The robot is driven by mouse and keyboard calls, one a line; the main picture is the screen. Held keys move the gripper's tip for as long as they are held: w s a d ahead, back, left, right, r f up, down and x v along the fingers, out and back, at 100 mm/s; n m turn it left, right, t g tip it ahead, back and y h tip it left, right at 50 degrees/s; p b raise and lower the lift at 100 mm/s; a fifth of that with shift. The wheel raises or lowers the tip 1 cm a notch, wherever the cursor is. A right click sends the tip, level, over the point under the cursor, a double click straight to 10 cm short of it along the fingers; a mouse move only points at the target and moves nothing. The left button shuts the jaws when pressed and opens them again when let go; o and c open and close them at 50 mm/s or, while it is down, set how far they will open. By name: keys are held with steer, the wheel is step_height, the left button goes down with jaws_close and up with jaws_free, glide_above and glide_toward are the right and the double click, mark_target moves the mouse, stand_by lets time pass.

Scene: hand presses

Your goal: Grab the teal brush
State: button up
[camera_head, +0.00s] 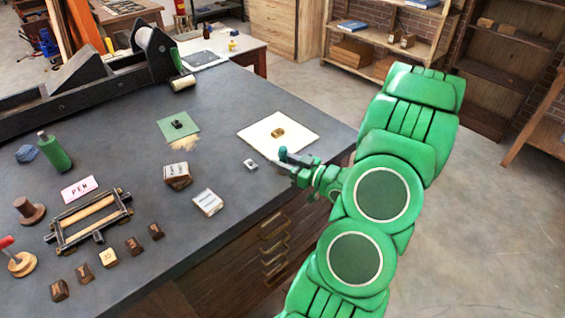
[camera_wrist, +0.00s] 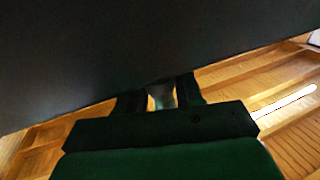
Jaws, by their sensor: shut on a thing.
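My gripper (camera_head: 292,167) is at the right edge of the dark table, at the end of my green arm. It is shut on a small dark teal thing, which looks like the teal brush (camera_head: 283,154), standing up at the fingertips. In the wrist view, a pale greyish-teal piece of the brush (camera_wrist: 162,94) shows between the two dark fingers of my gripper (camera_wrist: 160,100). The rest of it is hidden or too dark to tell.
Open floor lies to the right of my arm.

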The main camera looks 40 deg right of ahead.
mark_target(282, 147)
steer(key=shift+r, duration=4.85)
